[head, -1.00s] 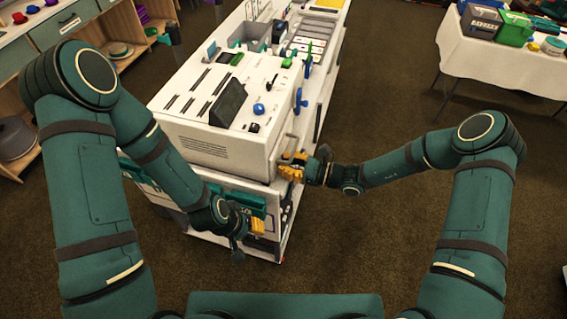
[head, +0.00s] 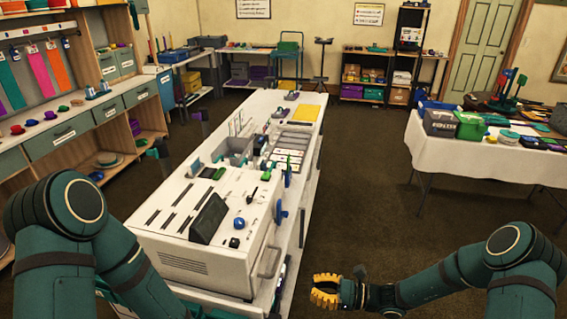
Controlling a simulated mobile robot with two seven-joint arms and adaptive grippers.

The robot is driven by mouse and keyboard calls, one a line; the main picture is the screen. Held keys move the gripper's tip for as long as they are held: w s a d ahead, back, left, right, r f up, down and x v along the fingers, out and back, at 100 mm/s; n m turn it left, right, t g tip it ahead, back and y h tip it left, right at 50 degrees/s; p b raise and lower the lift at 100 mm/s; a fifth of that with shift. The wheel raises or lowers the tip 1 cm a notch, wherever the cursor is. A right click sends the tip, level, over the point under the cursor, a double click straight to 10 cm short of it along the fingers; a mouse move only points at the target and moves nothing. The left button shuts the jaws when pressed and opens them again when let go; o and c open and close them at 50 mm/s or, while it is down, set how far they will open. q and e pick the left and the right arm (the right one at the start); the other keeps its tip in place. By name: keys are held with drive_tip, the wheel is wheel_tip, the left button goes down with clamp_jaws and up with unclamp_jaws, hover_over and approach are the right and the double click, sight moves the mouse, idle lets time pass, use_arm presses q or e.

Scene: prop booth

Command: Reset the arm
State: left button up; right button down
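My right arm comes in from the lower right. Its gripper (head: 328,291), with yellow fingers, is in front of the dark carpet, to the right of the white bench unit (head: 205,262). It looks clear of the unit's silver handle (head: 268,262). I see nothing held in it, but whether its fingers are apart or closed is not clear at this size. My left arm (head: 125,275) comes in from the left and runs down along the near left side of the unit. Its gripper is out of view below the picture.
The long white bench (head: 284,112) holds trays, a dark slanted screen (head: 209,218) and small blue and green parts. A cloth-covered table (head: 455,158) stands at right, shelves with drawers (head: 75,128) at left. Open carpet (head: 370,190) lies between bench and table.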

drive_tip(key=s+f+n+g+h, duration=0.1)
drive_tip(key=s+f+n+h, duration=0.3)
drive_tip(key=n, duration=0.5)
drive_tip(key=s+f+n+g+h, duration=0.1)
drive_tip(key=s+f+n+h, duration=0.3)
drive_tip(key=s+n+h, duration=0.5)
drive_tip(key=shift+s+a+f+n+g+h, duration=0.25)
drive_tip(key=shift+s+f+n+g+h, duration=0.1)
drive_tip(key=shift+n, duration=0.25)
drive_tip(key=c, duration=1.7)
unclamp_jaws()
clamp_jaws()
drive_tip(key=shift+s, duration=0.1)
